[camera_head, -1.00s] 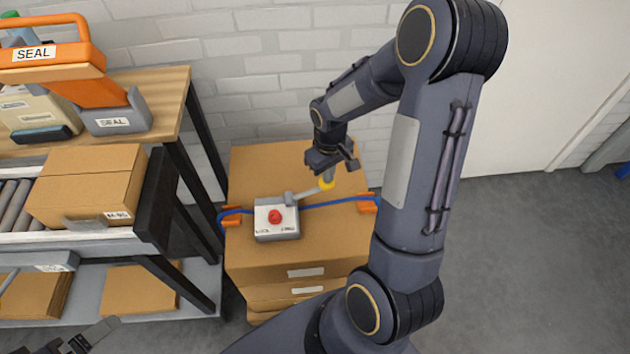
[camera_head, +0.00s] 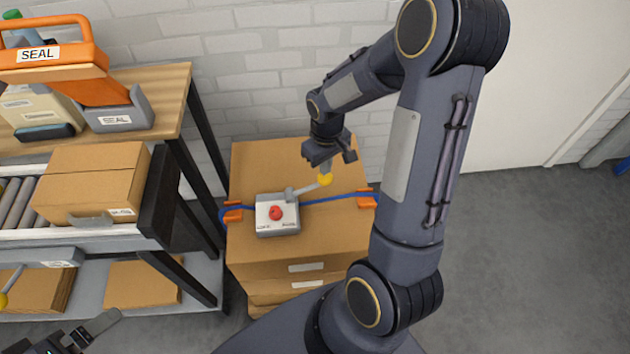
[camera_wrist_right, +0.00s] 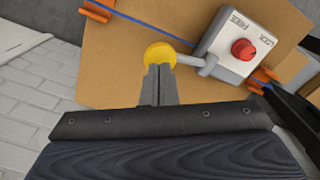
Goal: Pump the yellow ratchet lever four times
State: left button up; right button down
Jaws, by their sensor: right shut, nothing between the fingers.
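The ratchet lever (camera_head: 305,188) is a grey arm with a yellow knob (camera_head: 325,180) at its end. It comes off a grey and white ratchet box (camera_head: 265,228) with a red button (camera_head: 275,212), on top of a cardboard carton stack. My right gripper (camera_head: 327,166) is just above the knob. In the right wrist view its shut, empty fingers (camera_wrist_right: 158,72) point at the yellow knob (camera_wrist_right: 160,54), very close to it; I cannot tell whether they touch. My left gripper (camera_head: 95,332) shows only partly at the bottom left.
A blue strap (camera_head: 335,201) with orange corner guards (camera_head: 366,199) crosses the carton stack (camera_head: 280,160). At left stand a roller conveyor with a carton (camera_head: 85,190) and a wooden bench (camera_head: 160,85) with an orange sealer (camera_head: 60,55). Grey floor at right is clear.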

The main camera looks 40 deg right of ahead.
jog(key=shift+f, duration=0.2)
jog(key=shift+f+b, duration=1.15)
jog(key=shift+f, duration=0.05)
jog(key=shift+s+d+f+b, duration=0.15)
jog(key=shift+d+f+b, duration=0.1)
jog(key=shift+f+b, duration=0.2)
jog(key=shift+f, duration=0.1)
dwell(0.5)
